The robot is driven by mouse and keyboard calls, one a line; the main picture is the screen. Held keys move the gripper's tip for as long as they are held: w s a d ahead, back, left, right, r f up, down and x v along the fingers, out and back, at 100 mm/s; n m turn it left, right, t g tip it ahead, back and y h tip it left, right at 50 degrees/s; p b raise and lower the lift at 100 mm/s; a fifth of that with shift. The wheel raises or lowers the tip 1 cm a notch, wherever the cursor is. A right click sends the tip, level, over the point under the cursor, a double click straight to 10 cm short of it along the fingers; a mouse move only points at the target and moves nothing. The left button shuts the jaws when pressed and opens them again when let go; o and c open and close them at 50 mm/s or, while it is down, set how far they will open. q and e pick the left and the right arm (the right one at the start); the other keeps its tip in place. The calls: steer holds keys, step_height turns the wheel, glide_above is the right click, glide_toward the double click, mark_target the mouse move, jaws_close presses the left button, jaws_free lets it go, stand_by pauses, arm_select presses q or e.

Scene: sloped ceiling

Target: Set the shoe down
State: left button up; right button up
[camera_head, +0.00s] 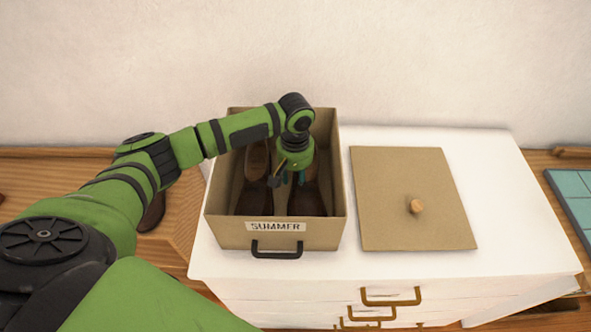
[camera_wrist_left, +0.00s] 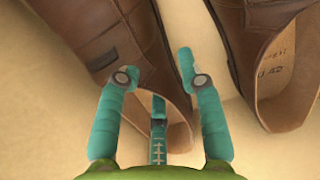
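The tan box (camera_head: 225,233) labelled SUMMER stands open on the white dresser. Brown shoes lie inside: one at its left side (camera_head: 256,160) and one at its right side, partly hidden by my gripper. My left gripper (camera_head: 290,179) points down into the box. In the left wrist view, its teal fingers (camera_wrist_left: 157,75) are spread apart over one brown shoe (camera_wrist_left: 90,35), with a small gap beside the right fingertip. That shoe seems to rest on the box bottom; contact is hard to tell. A second brown shoe (camera_wrist_left: 240,35) lies to its right. My right gripper is out of view.
A tan lid (camera_head: 400,175) with a round wooden knob lies on the dresser (camera_head: 488,180) right of the box. Another dark brown shoe (camera_head: 153,213) is left of the dresser, partly behind my arm. The box walls surround my gripper closely.

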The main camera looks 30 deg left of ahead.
arm_select(q)
step_height(320, 180, up, 12)
steer(key=b, duration=0.2)
stand_by(0.4)
